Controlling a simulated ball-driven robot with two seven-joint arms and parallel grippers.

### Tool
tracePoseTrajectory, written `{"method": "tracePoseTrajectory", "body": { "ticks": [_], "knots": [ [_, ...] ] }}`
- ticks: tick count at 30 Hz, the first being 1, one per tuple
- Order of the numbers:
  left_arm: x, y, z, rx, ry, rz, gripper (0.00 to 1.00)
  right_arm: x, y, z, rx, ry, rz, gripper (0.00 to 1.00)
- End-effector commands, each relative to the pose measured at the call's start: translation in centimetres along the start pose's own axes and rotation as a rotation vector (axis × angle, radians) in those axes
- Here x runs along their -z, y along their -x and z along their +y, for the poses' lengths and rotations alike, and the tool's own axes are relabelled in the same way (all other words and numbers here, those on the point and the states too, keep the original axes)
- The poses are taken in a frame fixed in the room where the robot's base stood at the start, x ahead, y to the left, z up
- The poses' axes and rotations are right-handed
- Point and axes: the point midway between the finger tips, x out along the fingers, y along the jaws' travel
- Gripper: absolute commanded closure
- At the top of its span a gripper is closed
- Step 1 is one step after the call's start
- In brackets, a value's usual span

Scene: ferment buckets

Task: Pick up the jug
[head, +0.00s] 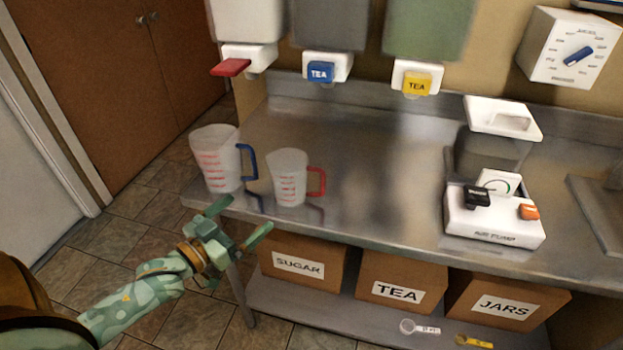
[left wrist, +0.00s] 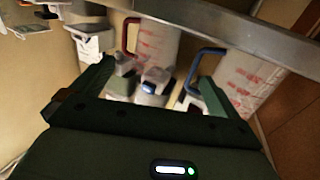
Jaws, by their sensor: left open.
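Two clear measuring jugs with red markings stand upright on the steel counter in the head view. The larger jug with a blue handle (head: 216,160) is at the counter's left end. The smaller jug with a red handle (head: 288,178) stands just right of it. Both handles point right. My left gripper (head: 240,220) is open and empty, in front of the counter's edge, near both jugs and touching neither. The left wrist view shows the red-handled jug (left wrist: 157,45) and the blue-handled jug (left wrist: 250,80) beyond the open fingers. My right gripper is not in view.
The steel counter (head: 365,185) is clear in the middle. Dispensers with a red tap (head: 231,67), a blue tap (head: 320,72) and a yellow tap (head: 417,84) hang above. A white scale-like device (head: 493,222) stands right. Boxes labelled SUGAR (head: 298,246), TEA (head: 400,271) and JARS (head: 503,288) sit below.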

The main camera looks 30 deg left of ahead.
Motion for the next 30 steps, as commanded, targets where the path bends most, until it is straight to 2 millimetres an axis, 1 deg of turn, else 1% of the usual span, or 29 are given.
{"method": "tracePoseTrajectory", "body": {
  "ticks": [4,6,10,12,17,23,25,27,30],
  "knots": [
    [-0.2,-3.6,0.0,0.0,-0.002,0.003,0.0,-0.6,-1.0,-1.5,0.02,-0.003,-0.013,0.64],
    [-0.3,-5.4,0.0,0.0,-0.002,0.001,0.0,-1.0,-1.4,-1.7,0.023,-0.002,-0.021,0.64],
    [-0.4,-8.2,0.0,0.001,-0.003,-0.002,0.0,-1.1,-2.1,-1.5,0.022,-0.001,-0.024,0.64],
    [-0.3,-9.2,0.0,0.001,-0.002,-0.001,0.0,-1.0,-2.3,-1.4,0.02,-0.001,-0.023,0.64],
    [-0.2,-10.3,0.1,0.001,-0.002,-0.003,0.0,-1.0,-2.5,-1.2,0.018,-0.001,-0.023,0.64],
    [0.0,-13.4,0.8,0.001,-0.002,-0.002,0.0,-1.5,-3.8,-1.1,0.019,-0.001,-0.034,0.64],
    [-0.1,-14.4,0.8,0.001,-0.003,-0.004,0.0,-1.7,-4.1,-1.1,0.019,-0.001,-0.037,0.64],
    [0.0,-15.0,0.8,0.001,-0.003,-0.004,0.0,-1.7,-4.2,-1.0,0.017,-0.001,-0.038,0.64],
    [0.1,-15.3,0.8,0.001,-0.003,-0.005,0.0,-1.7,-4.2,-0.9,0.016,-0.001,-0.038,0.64]
  ]
}}
